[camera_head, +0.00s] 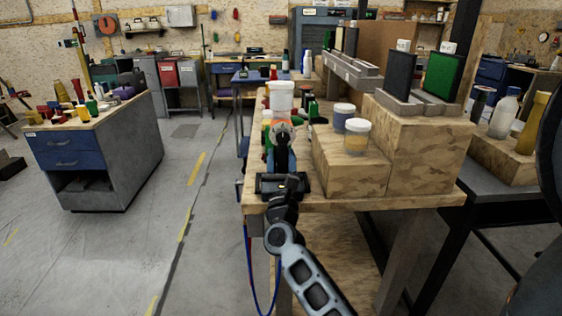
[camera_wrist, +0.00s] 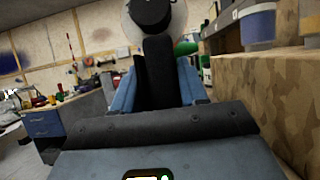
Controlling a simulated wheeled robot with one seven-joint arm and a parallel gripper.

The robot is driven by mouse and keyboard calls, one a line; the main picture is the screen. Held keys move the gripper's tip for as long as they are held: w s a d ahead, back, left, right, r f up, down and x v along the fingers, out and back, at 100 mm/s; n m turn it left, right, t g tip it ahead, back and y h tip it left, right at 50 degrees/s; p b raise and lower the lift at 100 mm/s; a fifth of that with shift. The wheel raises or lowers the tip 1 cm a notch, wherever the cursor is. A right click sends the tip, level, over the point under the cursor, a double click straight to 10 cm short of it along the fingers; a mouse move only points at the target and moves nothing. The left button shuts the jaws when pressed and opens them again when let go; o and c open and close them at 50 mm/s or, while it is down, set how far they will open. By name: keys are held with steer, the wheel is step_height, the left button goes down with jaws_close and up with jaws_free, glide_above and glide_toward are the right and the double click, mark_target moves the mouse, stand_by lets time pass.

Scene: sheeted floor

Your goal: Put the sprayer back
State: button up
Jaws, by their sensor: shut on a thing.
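The sprayer (camera_head: 281,134) is in the middle of the head view, with a white cup (camera_head: 282,97) on top. It stands upright in front of the near left part of the wooden bench (camera_head: 385,203). My gripper (camera_head: 281,158) is shut on its lower part, at about the height of the bench top. In the wrist view, the dark handle of the sprayer (camera_wrist: 158,75) sits between the blue-grey fingers of my gripper (camera_wrist: 157,88). A dark round part shows above the handle. The fingers hide part of the handle. I cannot tell whether the sprayer touches the bench.
Wooden blocks (camera_head: 350,172) stand on the bench at right, with two lidded jars (camera_head: 357,137) and panels in grey stands (camera_head: 432,104). Small bottles and tools crowd behind the sprayer. A blue-drawer cabinet (camera_head: 70,155) stands at left, with free floor (camera_head: 195,225) between.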

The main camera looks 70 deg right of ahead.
steer(key=o, duration=0.3)
steer(key=shift+f, duration=0.25)
steer(key=o, duration=0.4)
steer(key=shift+r, duration=0.1)
steer(key=s+a+f+n+t+y+b, duration=0.1)
steer(key=s+a+f+n+t+y, duration=0.25)
steer(key=a+n, duration=0.5)
steer(key=s+a+f+n+t+y+b, duration=0.1)
steer(key=s+a+f+n+t+y, duration=0.2)
steer(key=a+n, duration=0.6)
steer(key=s+a+f+n+t+y+b, duration=0.1)
steer(key=s+a+f+n+t+y, duration=0.15)
steer(key=a+n+y, duration=0.5)
steer(key=s+a+n+g+y, duration=0.1)
steer(key=s+a+n, duration=0.3)
steer(key=n, duration=0.4)
steer(key=s+a+n+g+y, duration=0.1)
steer(key=s+a+n+y, duration=0.3)
steer(key=n, duration=0.4)
steer(key=s+a+n+y, duration=0.2)
steer(key=s+a+n, duration=0.3)
steer(key=n, duration=0.3)
steer(key=shift+s+a+r+n+g+y, duration=0.1)
steer(key=shift+a+n+g+y, duration=0.1)
steer(key=shift+a, duration=0.2)
steer(key=shift+s+a+r+n+g+y, duration=0.1)
steer(key=shift+a+g, duration=0.1)
steer(key=shift+a, duration=0.15)
